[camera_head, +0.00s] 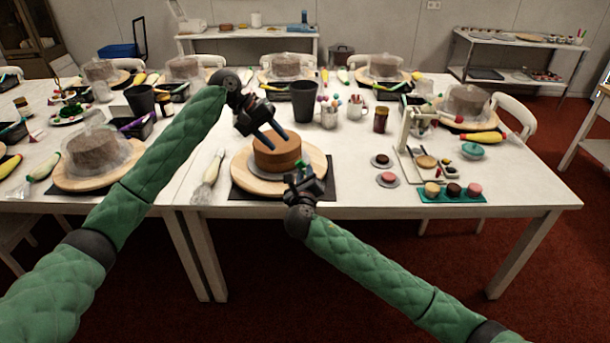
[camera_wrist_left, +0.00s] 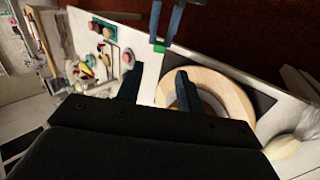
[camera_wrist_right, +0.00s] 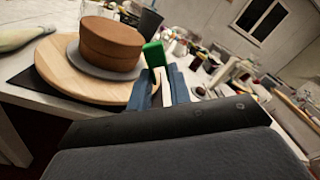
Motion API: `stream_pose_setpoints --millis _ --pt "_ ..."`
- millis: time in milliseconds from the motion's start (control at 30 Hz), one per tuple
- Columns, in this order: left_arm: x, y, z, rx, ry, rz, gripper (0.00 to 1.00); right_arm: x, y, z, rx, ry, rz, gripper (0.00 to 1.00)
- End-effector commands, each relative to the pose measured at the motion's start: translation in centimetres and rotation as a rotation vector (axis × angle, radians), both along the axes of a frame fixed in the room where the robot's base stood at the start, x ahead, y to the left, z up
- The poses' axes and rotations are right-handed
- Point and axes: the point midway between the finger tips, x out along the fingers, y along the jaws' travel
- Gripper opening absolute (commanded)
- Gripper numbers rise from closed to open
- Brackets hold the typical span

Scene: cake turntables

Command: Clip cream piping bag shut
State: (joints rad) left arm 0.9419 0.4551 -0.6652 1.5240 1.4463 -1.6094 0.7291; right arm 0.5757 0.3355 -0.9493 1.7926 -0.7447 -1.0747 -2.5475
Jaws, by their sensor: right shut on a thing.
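The cream piping bag (camera_head: 208,178) lies on the white table left of the wooden turntable (camera_head: 240,179). It also shows in the left wrist view (camera_wrist_left: 283,147) and right wrist view (camera_wrist_right: 22,38). A brown cake (camera_head: 277,158) stands on the turntable. My right gripper (camera_head: 298,174) is at the turntable's front right edge, shut on a small green clip (camera_wrist_right: 153,54). The clip also shows in the left wrist view (camera_wrist_left: 159,46). My left gripper (camera_head: 277,134) is above the cake, its fingers apart with nothing between them.
A dark cup (camera_head: 304,102) stands behind the cake. Small cakes on a teal tray (camera_head: 451,197) and a white stand (camera_head: 404,132) are to the right. Covered cakes on boards (camera_head: 93,149) fill the table to the left.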

Motion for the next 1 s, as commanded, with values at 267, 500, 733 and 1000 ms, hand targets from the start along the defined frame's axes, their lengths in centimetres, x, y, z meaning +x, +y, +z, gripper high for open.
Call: stream_pose_setpoints --millis 267,500,733,1000 --pt "0.0 -0.5 -0.7 0.002 0.014 0.017 0.37 0.0 0.0 0.0 0.0 0.0 0.0 0.07" --pt "-0.1 -1.8 -2.4 0.001 0.012 0.017 0.37 0.0 0.0 0.0 0.0 0.0 0.0 0.07" --pt "-0.2 -3.7 -4.5 0.0 0.012 0.016 0.37 0.0 0.0 0.0 0.0 0.0 0.0 0.07" --pt "-0.2 -5.3 -6.6 0.0 0.011 0.017 0.37 0.0 0.0 0.0 0.0 0.0 0.0 0.07"
